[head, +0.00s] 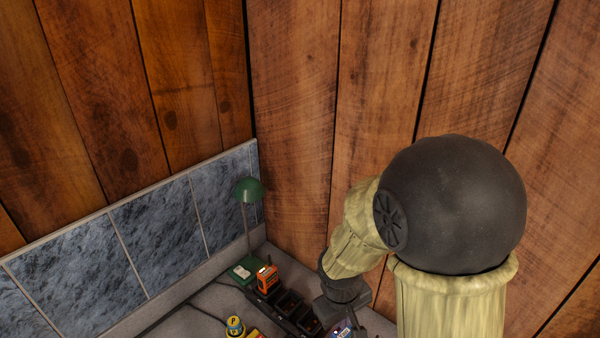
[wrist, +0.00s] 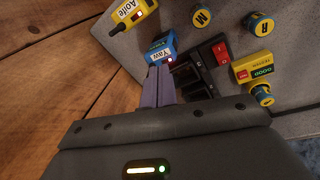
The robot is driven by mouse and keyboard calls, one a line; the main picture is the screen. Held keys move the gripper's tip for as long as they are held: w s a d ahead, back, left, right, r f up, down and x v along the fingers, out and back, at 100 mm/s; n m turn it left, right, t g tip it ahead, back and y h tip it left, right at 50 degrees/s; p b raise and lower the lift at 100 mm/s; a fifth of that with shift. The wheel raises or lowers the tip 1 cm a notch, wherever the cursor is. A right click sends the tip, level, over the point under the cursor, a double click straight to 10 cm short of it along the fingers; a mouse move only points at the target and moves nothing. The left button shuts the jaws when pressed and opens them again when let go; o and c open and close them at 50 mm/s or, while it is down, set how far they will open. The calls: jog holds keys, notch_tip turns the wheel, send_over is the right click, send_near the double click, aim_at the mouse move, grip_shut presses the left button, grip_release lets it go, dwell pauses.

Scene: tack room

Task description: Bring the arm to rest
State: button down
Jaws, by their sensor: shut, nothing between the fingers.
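My arm reaches down the right side of the head view, its dark round joint and pale yellow links in front of the plank wall. My gripper shows only in part at the bottom edge there, low over the counter (head: 200,298). In the wrist view my gripper (wrist: 159,72) has its two grey-purple fingers together, with nothing between them. Just past the fingertips is a blue device (wrist: 162,47) with a white label reading "Yaw". I cannot tell whether the fingertips touch it.
A black charger rack (head: 288,307) holds an orange device (head: 267,279); a green lamp (head: 248,190) stands behind. The wrist view shows a yellow labelled device (wrist: 133,14), a red switch (wrist: 222,50), a yellow tester (wrist: 254,68) and yellow-and-blue lettered pieces (wrist: 201,18). Plank walls meet in the corner.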

jog(key=s+d+r+m+t+y+b, duration=0.1)
jog(key=s+d+r+m, duration=0.2)
jog(key=d+m, duration=0.2)
jog(key=shift+s+d, duration=0.15)
jog(key=shift+d, duration=0.35)
